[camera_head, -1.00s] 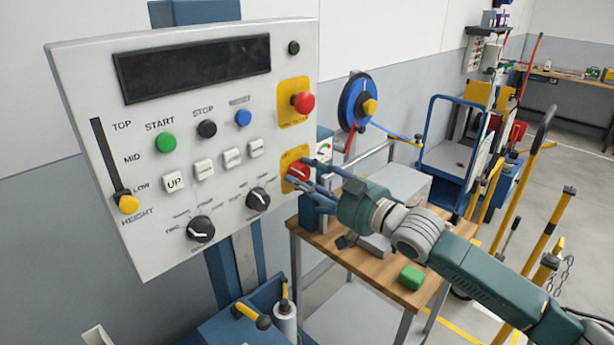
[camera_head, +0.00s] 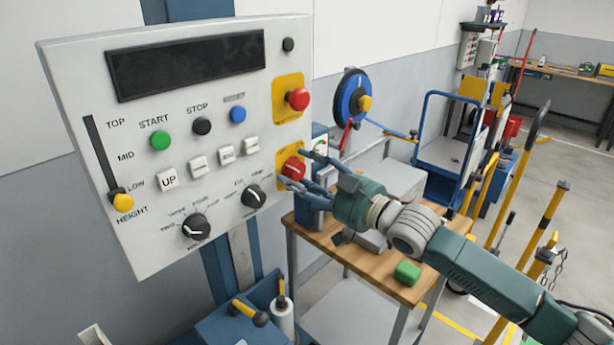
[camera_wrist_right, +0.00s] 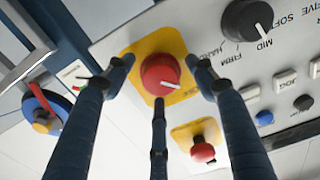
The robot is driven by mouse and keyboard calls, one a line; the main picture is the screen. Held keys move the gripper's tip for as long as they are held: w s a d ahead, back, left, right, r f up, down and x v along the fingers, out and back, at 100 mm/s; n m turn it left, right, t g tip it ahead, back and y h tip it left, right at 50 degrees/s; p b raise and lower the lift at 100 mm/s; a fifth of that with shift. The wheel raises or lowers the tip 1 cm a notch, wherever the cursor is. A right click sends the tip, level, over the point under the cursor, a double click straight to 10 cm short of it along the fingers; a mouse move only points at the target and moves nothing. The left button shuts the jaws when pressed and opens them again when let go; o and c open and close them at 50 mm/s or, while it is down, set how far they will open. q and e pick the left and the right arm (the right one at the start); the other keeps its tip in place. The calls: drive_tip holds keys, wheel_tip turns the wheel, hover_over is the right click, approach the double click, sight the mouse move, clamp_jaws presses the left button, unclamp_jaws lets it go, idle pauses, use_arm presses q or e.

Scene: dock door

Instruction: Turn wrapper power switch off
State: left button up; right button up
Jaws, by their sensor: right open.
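The wrapper control panel (camera_head: 150,240) is a white upright box at the left of the head view. The power switch is a red rotary knob (camera_head: 293,167) on a yellow plate at the panel's lower right edge. In the right wrist view the knob (camera_wrist_right: 160,75) has a white pointer line towards its lower right. My right gripper (camera_head: 300,170) is open at the knob, its fingers spread on either side of it in the wrist view (camera_wrist_right: 160,80). I cannot tell if any finger touches it. My left gripper is not in view.
A red mushroom button (camera_head: 298,98) sits above the switch on its own yellow plate. Black dials (camera_head: 253,195) and several push buttons are to its left. A wooden-topped table (camera_head: 370,262) with a green block (camera_head: 407,273) stands below my right arm.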

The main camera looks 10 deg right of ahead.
drive_tip(key=v, duration=1.2)
